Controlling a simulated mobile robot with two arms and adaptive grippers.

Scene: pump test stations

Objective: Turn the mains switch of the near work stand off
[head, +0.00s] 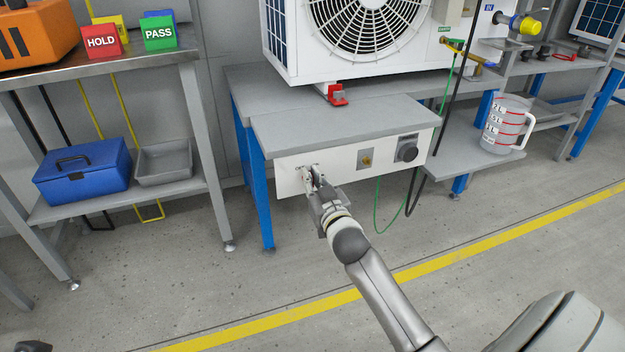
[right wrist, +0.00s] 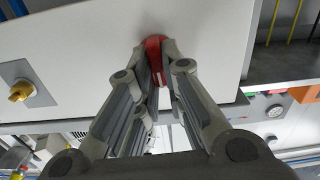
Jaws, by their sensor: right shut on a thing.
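The work stand has a grey top (head: 340,122) and a white front panel (head: 335,161). My right gripper (head: 312,178) is at the left end of this panel. In the right wrist view a red switch knob (right wrist: 154,48) on the panel sits between the fingertips of my right gripper (right wrist: 158,75). The gripper is shut on the knob, and the fingers cover its sides. I cannot tell which position the knob is turned to.
The panel also carries a small brass-coloured knob (head: 367,158) and a dark round dial (head: 407,152). A white fan unit (head: 300,45) stands above. A measuring jug (head: 505,128) sits on a low shelf at right. A steel table (head: 150,55) stands left. The floor in front is clear.

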